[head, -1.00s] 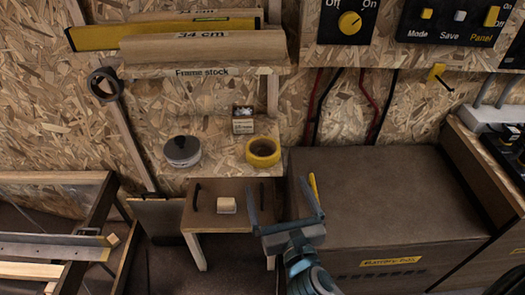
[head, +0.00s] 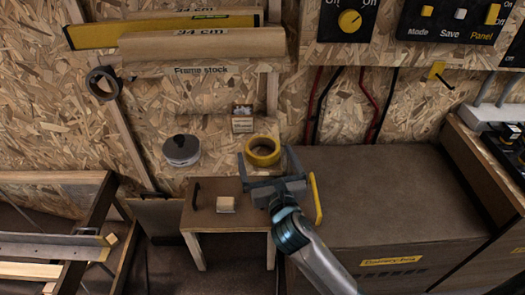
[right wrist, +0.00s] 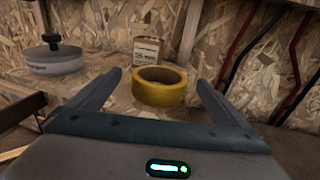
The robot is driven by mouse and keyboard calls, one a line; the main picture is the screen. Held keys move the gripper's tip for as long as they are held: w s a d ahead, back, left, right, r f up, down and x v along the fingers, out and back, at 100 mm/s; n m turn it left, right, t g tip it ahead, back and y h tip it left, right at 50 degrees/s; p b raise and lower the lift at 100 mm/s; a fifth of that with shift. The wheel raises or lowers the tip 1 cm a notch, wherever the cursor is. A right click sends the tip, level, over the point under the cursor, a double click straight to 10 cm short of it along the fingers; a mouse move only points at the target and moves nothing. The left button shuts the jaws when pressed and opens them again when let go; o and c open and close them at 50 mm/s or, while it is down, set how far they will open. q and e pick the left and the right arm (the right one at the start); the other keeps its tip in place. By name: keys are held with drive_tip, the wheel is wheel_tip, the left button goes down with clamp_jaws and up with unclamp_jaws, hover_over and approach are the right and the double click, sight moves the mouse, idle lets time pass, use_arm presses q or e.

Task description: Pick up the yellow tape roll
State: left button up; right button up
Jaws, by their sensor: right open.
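The yellow tape roll (head: 263,152) lies flat on the chipboard shelf, its open hole facing up. It also shows in the right wrist view (right wrist: 160,88), centred ahead of the fingertips. My right gripper (head: 266,160) is open, with one finger on each side of the roll's near side in the head view. In the right wrist view the gripper (right wrist: 158,84) has its fingers spread wider than the roll, and a gap shows on both sides. The roll is not held. My left gripper is not in view.
A grey round tin with a dark knob (head: 182,150) stands left of the roll. A small box (head: 242,120) stands behind it against the wall. A small pale block (head: 226,204) lies on the brown stool top (head: 205,218) in front. A brown battery box (head: 390,200) is at the right.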

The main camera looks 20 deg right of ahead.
sight(260, 140)
idle(0.3)
drive_tip(key=shift+w+d+f+b, duration=0.15)
drive_tip(key=shift+w+f+b, duration=0.05)
drive_tip(key=shift+w, duration=1.1)
drive_tip(key=shift+w+d+f+b, duration=0.1)
drive_tip(key=shift+w+f+b, duration=0.1)
drive_tip(key=shift+w, duration=1.05)
drive_tip(key=c, duration=1.1)
